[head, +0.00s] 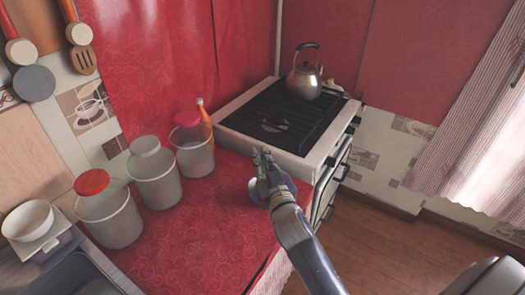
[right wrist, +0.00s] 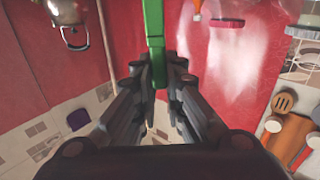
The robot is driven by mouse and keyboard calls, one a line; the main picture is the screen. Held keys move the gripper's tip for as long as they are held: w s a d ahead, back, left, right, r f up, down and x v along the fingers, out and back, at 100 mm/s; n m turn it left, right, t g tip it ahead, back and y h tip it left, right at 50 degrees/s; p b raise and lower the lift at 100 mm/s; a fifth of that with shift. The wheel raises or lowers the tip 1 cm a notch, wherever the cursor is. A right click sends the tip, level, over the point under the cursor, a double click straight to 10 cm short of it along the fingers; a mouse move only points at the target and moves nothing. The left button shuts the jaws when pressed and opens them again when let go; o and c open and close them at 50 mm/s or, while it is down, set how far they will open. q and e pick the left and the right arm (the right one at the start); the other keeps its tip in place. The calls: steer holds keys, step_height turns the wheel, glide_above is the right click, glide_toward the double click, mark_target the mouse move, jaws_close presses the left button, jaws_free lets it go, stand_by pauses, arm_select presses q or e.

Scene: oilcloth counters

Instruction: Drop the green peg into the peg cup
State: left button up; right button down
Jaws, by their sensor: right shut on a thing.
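My right gripper (head: 263,158) reaches in from the lower right over the red counter, near the front left corner of the stove. In the right wrist view, its fingertips (right wrist: 155,72) are shut on the green peg (right wrist: 155,35), which sticks out beyond them. The peg is hard to make out in the head view. A small lavender rounded shape (head: 254,191) shows just left of the gripper, partly hidden by it; I cannot tell for sure whether it is the peg cup. My left gripper is not in view.
A white stove (head: 235,133) with a kettle (head: 304,80) stands behind the gripper. Canisters (head: 155,180) and an orange bottle (head: 204,118) stand left on the red counter (head: 200,235). The counter's front middle is clear. A bowl (head: 27,221) sits at far left.

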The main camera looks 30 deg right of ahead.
steer(key=w+d+f+m+h, duration=0.1)
steer(key=w+d, duration=0.4)
arm_select(q)
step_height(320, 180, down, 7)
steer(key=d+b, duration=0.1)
steer(key=b, duration=0.5)
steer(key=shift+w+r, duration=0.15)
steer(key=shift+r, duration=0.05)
arm_select(e)
steer(key=f, duration=0.6)
steer(key=shift+w+a, duration=0.15)
steer(key=shift+w, duration=0.05)
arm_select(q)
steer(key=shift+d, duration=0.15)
arm_select(e)
steer(key=shift+r, duration=0.1)
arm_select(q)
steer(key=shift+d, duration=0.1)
arm_select(e)
steer(key=c, duration=1.6)
jaws_free()
steer(key=v, duration=1.2)
steer(key=shift+a+r, duration=0.1)
steer(key=shift+r, duration=0.05)
